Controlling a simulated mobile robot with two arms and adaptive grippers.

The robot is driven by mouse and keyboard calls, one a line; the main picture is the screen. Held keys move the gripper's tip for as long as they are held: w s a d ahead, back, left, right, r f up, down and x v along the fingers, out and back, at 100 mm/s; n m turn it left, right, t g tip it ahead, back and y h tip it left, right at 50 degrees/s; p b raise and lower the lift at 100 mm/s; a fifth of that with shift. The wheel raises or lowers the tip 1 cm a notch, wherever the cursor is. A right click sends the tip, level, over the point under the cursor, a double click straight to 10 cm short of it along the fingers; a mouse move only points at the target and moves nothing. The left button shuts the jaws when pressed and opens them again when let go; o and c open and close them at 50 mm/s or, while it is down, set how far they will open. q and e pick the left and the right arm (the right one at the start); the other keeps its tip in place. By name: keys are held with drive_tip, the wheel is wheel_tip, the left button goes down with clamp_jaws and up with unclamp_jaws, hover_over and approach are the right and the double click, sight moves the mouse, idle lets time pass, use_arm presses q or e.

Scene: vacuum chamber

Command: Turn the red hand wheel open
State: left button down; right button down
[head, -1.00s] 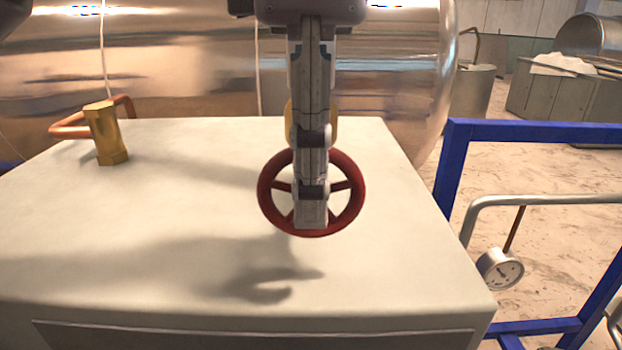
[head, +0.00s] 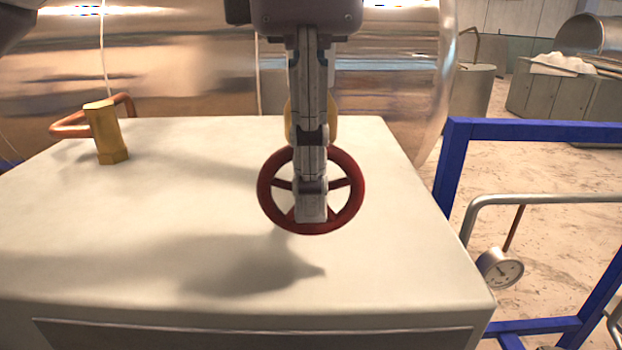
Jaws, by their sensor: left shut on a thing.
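The red hand wheel (head: 350,208) stands at the middle of the head view, over a pale box. It has a round rim and several spokes. My left gripper (head: 311,212) comes down from the top of the view, in front of the wheel. Its fingers are seen edge-on, one behind the other, and are shut on the wheel. The fingers hide the wheel's hub and part of its upper rim, so the exact contact is hidden. My right gripper is not in view.
The pale box top (head: 170,220) is mostly clear. A brass fitting (head: 106,132) with a copper pipe stands at its left. A shiny metal chamber (head: 190,60) lies behind. A blue frame (head: 540,132) and a pressure gauge (head: 500,269) are at the right.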

use_arm(q)
drive_tip(key=h+b, duration=0.2)
drive_tip(key=b, duration=0.1)
drive_tip(key=h+b, duration=0.2)
drive_tip(key=shift+a+f, duration=0.2)
drive_tip(key=shift+f, duration=0.05)
drive_tip(key=shift+h+b, duration=1)
drive_tip(key=shift+b, duration=0.1)
drive_tip(key=shift+r+h+b, duration=0.2)
drive_tip(key=shift+h+b, duration=0.3)
drive_tip(key=c, duration=2)
unclamp_jaws()
drive_tip(key=shift+a, duration=0.1)
drive_tip(key=v, duration=1.2)
